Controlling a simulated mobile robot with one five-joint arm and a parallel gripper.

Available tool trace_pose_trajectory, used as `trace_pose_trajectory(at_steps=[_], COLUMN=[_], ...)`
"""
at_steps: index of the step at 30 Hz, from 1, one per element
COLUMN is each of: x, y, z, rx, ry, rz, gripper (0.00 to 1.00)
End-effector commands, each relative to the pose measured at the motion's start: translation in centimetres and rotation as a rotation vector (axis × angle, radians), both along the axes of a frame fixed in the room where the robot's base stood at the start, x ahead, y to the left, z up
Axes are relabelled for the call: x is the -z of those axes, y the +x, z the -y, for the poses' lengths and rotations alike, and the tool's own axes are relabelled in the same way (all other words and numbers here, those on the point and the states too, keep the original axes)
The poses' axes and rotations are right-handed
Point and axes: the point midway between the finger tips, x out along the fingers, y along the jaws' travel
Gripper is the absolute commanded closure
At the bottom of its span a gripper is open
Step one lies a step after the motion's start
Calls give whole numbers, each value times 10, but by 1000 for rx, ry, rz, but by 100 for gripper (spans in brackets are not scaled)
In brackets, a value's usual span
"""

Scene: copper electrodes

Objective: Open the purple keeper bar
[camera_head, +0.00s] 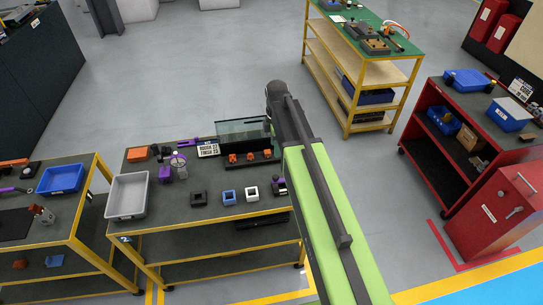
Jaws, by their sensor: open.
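Several small purple parts show, and I cannot tell for sure which is the keeper bar. On the middle bench (228,207), a purple block (166,173) stands beside a small round wheel-like part (178,160) at the left. A small purple piece (196,142) lies behind them. A thin purple piece also lies on the left bench (8,190). My green and dark arm reaches up across the middle. My gripper's fingers do not show.
The middle bench holds a grey tray (127,196), a glass-fronted stand (243,132), a sign (208,149) and black, blue and white square blocks. A blue tray (62,179) is on the left bench. A yellow-framed shelf (360,72) and red cart (470,110) stand right. Grey floor lies between.

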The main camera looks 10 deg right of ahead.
Motion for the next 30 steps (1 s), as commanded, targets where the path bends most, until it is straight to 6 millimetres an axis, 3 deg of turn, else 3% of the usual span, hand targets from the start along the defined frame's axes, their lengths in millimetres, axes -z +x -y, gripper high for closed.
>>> trace_pose_trajectory(at_steps=[5,11,30], x=[3,24,153], y=[0,0,0], z=[-1,-5,-7], rx=[-3,-7,-10], ry=[0,0,0], rz=[0,0,0], gripper=[52,52,52])
